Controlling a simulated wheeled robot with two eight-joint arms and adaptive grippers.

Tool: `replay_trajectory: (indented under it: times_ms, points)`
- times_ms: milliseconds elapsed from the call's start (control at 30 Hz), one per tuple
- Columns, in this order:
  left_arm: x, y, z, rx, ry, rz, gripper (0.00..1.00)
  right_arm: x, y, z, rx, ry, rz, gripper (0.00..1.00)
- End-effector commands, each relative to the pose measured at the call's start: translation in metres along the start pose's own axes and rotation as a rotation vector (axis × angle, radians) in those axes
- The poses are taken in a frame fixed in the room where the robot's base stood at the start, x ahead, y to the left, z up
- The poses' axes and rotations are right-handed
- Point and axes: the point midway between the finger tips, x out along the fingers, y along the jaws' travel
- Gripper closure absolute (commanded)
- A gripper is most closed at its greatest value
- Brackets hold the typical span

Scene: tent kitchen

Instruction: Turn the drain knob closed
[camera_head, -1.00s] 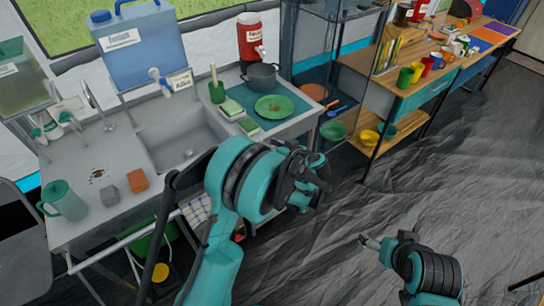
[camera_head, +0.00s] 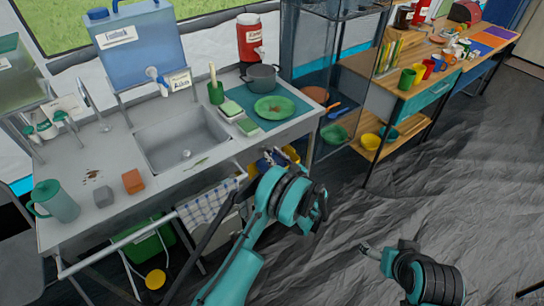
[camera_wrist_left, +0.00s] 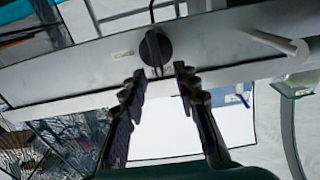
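A round black knob (camera_wrist_left: 155,48) sits on a long pale grey panel (camera_wrist_left: 80,72) in the left wrist view. A small label lies left of it. My left gripper (camera_wrist_left: 160,76) is open there, its two black fingers apart, with their tips just below the knob and nothing visible between them. In the head view my left gripper (camera_head: 318,207) is in front of the sink counter (camera_head: 108,153), over the dark floor, partly hidden by its own wrist. I cannot make out the knob in the head view. My right gripper (camera_head: 368,248) is low at the right, away from the counter.
The counter holds a sink basin (camera_head: 185,140), a teal pitcher (camera_head: 58,202), an orange block (camera_head: 133,182) and a green plate (camera_head: 274,107). A checked towel (camera_head: 203,205) hangs at its front. A wooden shelf unit (camera_head: 400,103) stands at the right. Floor at the lower right is clear.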

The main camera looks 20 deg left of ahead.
Motion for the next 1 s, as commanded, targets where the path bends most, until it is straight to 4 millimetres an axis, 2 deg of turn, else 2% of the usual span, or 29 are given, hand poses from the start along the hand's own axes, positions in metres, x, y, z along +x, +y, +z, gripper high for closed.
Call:
replay_trajectory:
  times_ms: [100, 367, 400, 500, 533, 1000]
  points:
    - [0.0092, -0.0004, 0.0003, 0.0, 0.0, -0.001, 0.7, 0.0028, 0.0, 0.002, 0.0, 0.0, 0.0, 0.16]
    - [0.0114, -0.0001, -0.0007, 0.001, -0.001, 0.0, 0.7, 0.0026, 0.0, 0.0018, 0.0, 0.0, 0.0, 0.16]
    - [0.0114, 0.0, -0.0007, 0.001, -0.001, 0.0, 0.72, 0.0025, 0.0, 0.0018, 0.0, 0.0, 0.0, 0.16]
    - [0.0113, -0.0001, -0.0006, 0.0, -0.001, 0.0, 0.99, 0.0026, 0.0, 0.0018, 0.0, 0.0, 0.0, 0.16]
    - [0.0113, -0.0001, -0.0005, 0.0, -0.001, 0.0, 1.0, 0.0026, 0.0, 0.0018, 0.0, 0.0, 0.0, 0.16]
    - [0.011, -0.0005, 0.0026, 0.013, -0.007, -0.002, 1.0, 0.003, 0.0, 0.0021, 0.0, 0.0, 0.0, 0.16]
